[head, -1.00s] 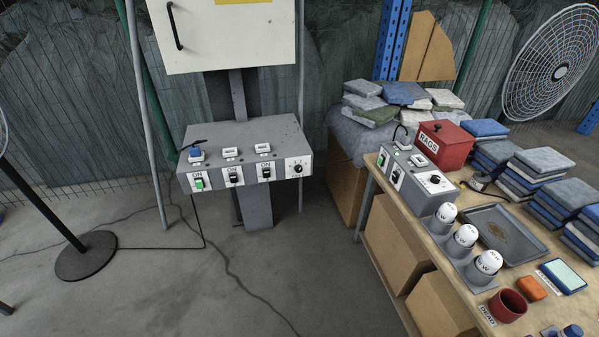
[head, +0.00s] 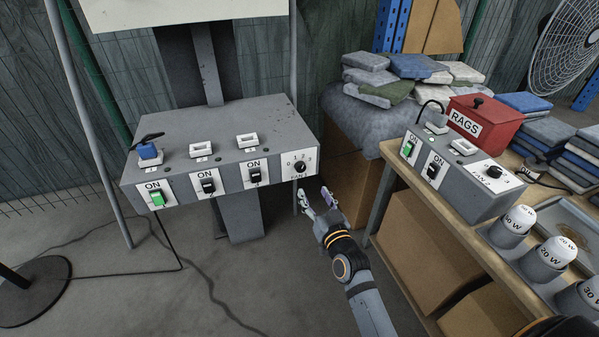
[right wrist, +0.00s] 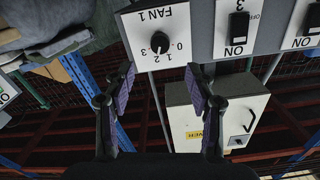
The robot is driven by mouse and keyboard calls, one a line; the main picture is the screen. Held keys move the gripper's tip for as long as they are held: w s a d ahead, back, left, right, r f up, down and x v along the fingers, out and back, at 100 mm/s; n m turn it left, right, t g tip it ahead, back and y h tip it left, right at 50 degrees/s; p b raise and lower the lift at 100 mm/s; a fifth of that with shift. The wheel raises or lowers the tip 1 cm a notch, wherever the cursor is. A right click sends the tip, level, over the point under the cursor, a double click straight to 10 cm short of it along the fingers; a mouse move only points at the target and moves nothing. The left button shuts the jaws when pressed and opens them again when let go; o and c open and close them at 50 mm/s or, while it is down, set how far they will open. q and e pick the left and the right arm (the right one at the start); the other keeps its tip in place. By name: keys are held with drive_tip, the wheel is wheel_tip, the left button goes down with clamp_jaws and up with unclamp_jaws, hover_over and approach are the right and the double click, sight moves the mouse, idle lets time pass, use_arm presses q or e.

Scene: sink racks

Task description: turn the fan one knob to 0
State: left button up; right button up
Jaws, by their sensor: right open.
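The fan one knob (head: 300,166) is a small black dial on a white plate with the numbers 0 to 3, at the right end of a grey switch box (head: 272,117). It shows upside down in the right wrist view (right wrist: 159,42); its pointer seems to face between 1 and 2, but is too small to be sure. My right gripper (head: 315,197) is open and empty, just below and right of the knob, apart from it. In the right wrist view its fingers (right wrist: 162,82) are spread, with the knob beyond them. My left gripper is out of view.
A green rocker switch (head: 157,198) and two black switches (head: 208,186) sit left of the knob. On the right, a workbench (head: 388,214) carries another switch box with a FAN 2 knob (head: 494,172), a red RAGS box (head: 482,125) and bulbs.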

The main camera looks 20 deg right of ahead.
sight(301, 170)
drive_tip(key=w+p, duration=0.1)
drive_tip(key=w, duration=0.9)
drive_tip(key=shift+w+a, duration=0.1)
drive_tip(key=shift+a, duration=0.05)
drive_tip(key=c, duration=1.2)
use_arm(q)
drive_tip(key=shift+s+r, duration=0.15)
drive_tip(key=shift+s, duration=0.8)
use_arm(e)
drive_tip(key=shift+o, duration=0.2)
